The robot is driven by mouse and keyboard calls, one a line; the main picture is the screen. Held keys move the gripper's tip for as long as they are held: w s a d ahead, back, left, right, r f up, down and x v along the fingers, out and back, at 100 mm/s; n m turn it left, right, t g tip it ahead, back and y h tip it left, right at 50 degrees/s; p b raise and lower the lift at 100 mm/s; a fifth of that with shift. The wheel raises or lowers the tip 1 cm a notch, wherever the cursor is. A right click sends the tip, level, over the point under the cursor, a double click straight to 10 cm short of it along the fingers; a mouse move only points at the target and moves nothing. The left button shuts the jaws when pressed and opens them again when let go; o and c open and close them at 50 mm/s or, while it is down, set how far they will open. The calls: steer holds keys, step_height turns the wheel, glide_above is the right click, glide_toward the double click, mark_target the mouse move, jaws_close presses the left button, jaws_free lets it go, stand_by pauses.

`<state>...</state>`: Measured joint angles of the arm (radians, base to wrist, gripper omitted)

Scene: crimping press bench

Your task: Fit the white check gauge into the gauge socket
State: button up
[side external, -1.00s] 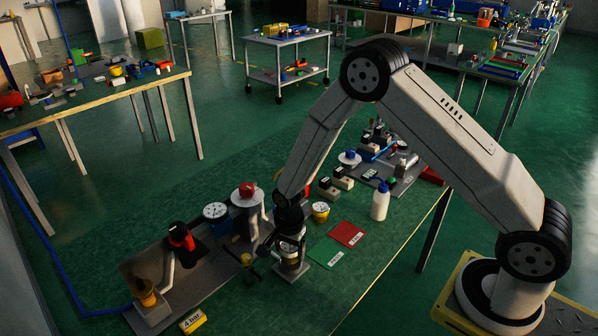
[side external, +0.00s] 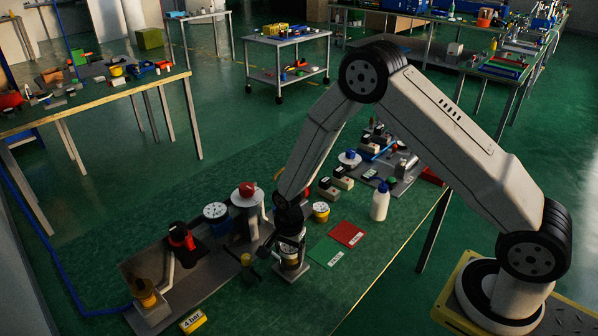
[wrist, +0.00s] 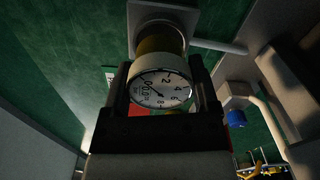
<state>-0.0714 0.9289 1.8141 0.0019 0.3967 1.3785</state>
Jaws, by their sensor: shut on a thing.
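The white check gauge (wrist: 160,88), with a round white dial and black numerals, is between the two fingers of my gripper (wrist: 166,103) in the wrist view. My gripper is shut on it. Directly beyond the gauge is a brass-coloured cylinder (wrist: 160,40) on a grey square base (wrist: 165,14), which looks like the gauge socket. The gauge lines up closely with it; I cannot tell how deep it sits. In the side view my gripper (side external: 289,243) is low over the square base (side external: 291,272), and its fingers hide most of the gauge.
A grey plate with a red-topped fitting (side external: 246,195), a dial gauge (side external: 215,211) and a black-and-red part (side external: 181,238) lies left of my gripper.

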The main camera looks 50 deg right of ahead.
mark_target(289, 247)
steer(key=shift+f, duration=1.3)
stand_by(0.9)
steer(key=o, duration=1.3)
steer(key=shift+r, duration=3.95)
